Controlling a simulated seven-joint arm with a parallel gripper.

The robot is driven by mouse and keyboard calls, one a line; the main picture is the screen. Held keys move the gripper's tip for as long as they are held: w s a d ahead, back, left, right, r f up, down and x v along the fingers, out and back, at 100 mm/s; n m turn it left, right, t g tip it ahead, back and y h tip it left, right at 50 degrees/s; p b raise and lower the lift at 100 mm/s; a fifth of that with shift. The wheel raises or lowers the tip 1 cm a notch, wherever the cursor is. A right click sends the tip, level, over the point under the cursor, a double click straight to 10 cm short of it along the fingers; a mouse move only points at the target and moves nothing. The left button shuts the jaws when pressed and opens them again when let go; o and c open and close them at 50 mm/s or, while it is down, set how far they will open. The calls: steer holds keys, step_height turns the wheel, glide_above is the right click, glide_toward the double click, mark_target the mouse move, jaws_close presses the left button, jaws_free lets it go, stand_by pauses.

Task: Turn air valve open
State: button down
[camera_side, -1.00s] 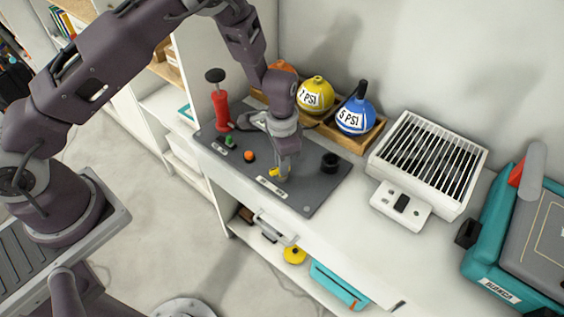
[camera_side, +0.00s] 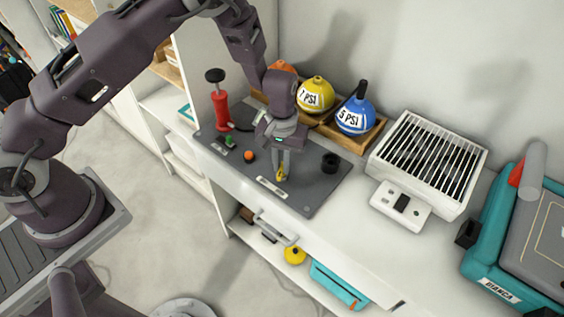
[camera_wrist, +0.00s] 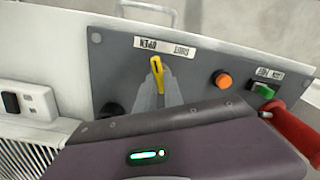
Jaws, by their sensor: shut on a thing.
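The air valve is a yellow handle (camera_side: 282,174) on the dark grey panel (camera_side: 318,192), near its front edge. In the wrist view the yellow handle (camera_wrist: 157,72) stands beside a label plate (camera_wrist: 165,47) reading OPEN and SHUT, upside down there. The handle's free end points towards the label, nearer its OPEN side. My gripper (camera_side: 282,170) points down over the panel. Its fingers (camera_wrist: 158,85) are shut on the handle, covering part of it.
An orange button (camera_side: 249,156) and a green switch (camera_side: 230,141) sit left on the panel, with a red hand pump (camera_side: 221,108) behind them. A black knob (camera_side: 330,162) is to the right. Yellow and blue PSI balls (camera_side: 354,117) stand in a wooden tray behind.

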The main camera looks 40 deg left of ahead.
mark_target(282, 167)
steer(key=shift+n, duration=2.1)
steer(key=c, duration=1.5)
jaws_free()
steer(key=shift+o, duration=0.2)
step_height(282, 167, up, 7)
steer(key=shift+r, duration=0.1)
